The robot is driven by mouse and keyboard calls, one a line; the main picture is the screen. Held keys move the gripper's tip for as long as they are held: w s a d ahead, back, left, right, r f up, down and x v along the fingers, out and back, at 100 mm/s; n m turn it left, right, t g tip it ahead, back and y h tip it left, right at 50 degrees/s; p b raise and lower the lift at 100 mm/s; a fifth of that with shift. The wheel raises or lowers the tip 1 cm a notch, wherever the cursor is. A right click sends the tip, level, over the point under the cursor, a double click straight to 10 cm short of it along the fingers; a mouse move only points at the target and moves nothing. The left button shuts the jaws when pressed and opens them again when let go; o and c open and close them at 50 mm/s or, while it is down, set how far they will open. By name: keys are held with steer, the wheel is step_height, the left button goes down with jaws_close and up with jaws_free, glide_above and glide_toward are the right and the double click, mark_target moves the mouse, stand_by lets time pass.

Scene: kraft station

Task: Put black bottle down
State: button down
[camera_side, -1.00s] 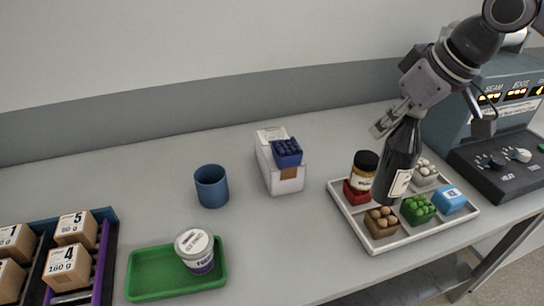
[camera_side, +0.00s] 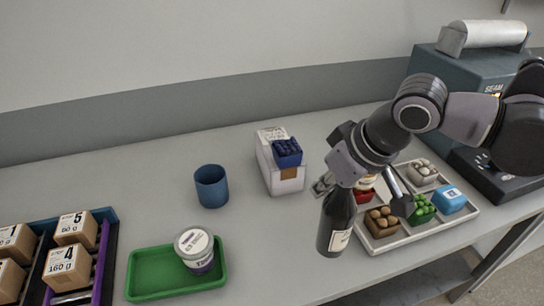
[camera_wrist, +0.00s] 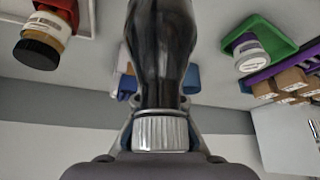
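The black bottle (camera_side: 337,222) is upright with a pale label, at the front of the table just left of the white tray. My gripper (camera_side: 341,188) is shut on its neck from above. In the wrist view the bottle (camera_wrist: 162,50) fills the middle, its neck between my fingers (camera_wrist: 160,130). I cannot tell whether the bottle's base touches the table or hangs just above it.
The white tray (camera_side: 400,240) holds small crates of eggs and green items, and a jar. A white box with a blue crate (camera_side: 287,152), a blue cup (camera_side: 211,186) and a green tray (camera_side: 150,290) stand left. Bare table lies between the green tray and bottle.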

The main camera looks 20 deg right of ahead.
steer(key=shift+a+f, duration=0.2)
steer(key=shift+f, duration=0.6)
steer(key=shift+a+f, duration=0.2)
steer(key=shift+f, duration=0.55)
steer(key=shift+a+f, duration=0.2)
steer(key=shift+f, duration=0.7)
steer(key=c, duration=1.5)
jaws_free()
